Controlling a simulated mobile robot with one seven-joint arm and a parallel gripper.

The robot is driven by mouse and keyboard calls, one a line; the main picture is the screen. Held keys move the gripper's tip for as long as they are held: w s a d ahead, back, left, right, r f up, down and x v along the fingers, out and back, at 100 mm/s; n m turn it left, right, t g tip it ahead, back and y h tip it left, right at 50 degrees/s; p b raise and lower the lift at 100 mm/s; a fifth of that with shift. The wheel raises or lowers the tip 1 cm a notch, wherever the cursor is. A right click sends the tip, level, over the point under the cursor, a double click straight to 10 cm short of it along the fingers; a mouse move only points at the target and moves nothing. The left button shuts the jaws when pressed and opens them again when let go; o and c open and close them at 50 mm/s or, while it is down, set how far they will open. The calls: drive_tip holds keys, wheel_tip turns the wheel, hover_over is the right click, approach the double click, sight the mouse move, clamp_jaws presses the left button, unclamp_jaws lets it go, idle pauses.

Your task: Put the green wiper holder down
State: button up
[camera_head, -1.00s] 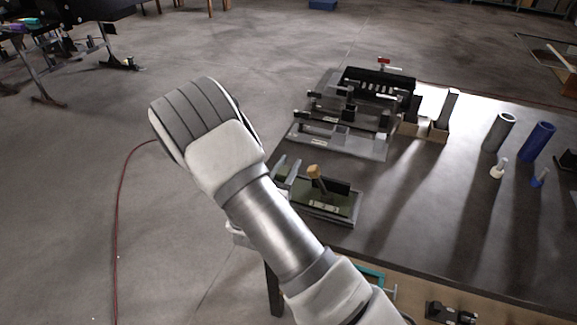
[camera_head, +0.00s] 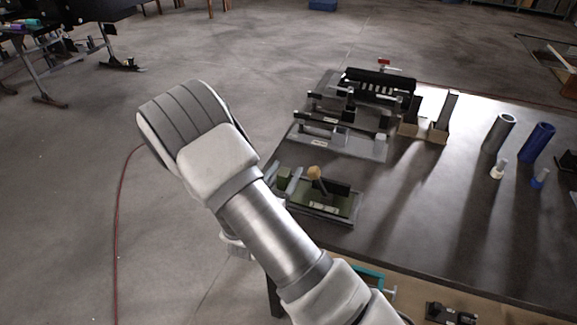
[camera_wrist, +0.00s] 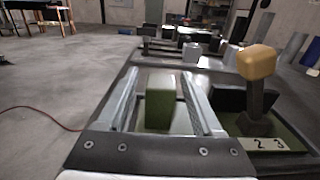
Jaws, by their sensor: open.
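The green wiper holder (camera_wrist: 160,108) is a small upright green block standing between my gripper's two fingers in the wrist view. My gripper (camera_wrist: 165,78) is open, with a gap on both sides of the block. In the head view the fingers (camera_head: 284,179) show past my forearm, with the green block (camera_head: 284,174) between them at the table's left edge. Just right of it is a dark-edged green tray (camera_head: 345,212), carrying a tan-knobbed stick (camera_head: 315,174); the knob (camera_wrist: 257,62) is close to my right finger in the wrist view.
A grey fixture plate with black rails (camera_head: 372,150) stands behind. Bookend-like blocks (camera_head: 438,132), a grey tube (camera_head: 498,133) and a blue tube (camera_head: 538,143) are farther right. The table (camera_head: 420,215) is clear right of the tray.

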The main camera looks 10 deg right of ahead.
sight(308, 174)
drive_tip(key=v, duration=0.9)
drive_tip(key=shift+s+r, duration=0.2)
drive_tip(key=d+r+m+g+h, duration=0.1)
drive_tip(key=s+d+r+m+g+h, duration=0.1)
drive_tip(key=d+r+m, duration=0.1)
drive_tip(key=d+r+m+g+h, duration=0.1)
drive_tip(key=d+m+g, duration=0.1)
drive_tip(key=shift+s+d+r+h, duration=0.25)
drive_tip(key=shift+s+r+h, duration=0.05)
drive_tip(key=shift+r, duration=0.05)
drive_tip(key=s+d+r+m+g+y, duration=0.2)
drive_tip(key=s+d+r+m+g, duration=0.4)
drive_tip(key=s+d+m+g, duration=0.5)
drive_tip(key=s+a+r+m+t+y, duration=0.5)
drive_tip(key=a+r+m+y, duration=0.5)
drive_tip(key=m, duration=0.3)
drive_tip(key=shift+s+r+t+y, duration=0.15)
drive_tip(key=shift+s+t+y, duration=0.15)
drive_tip(key=shift+s+y, duration=0.55)
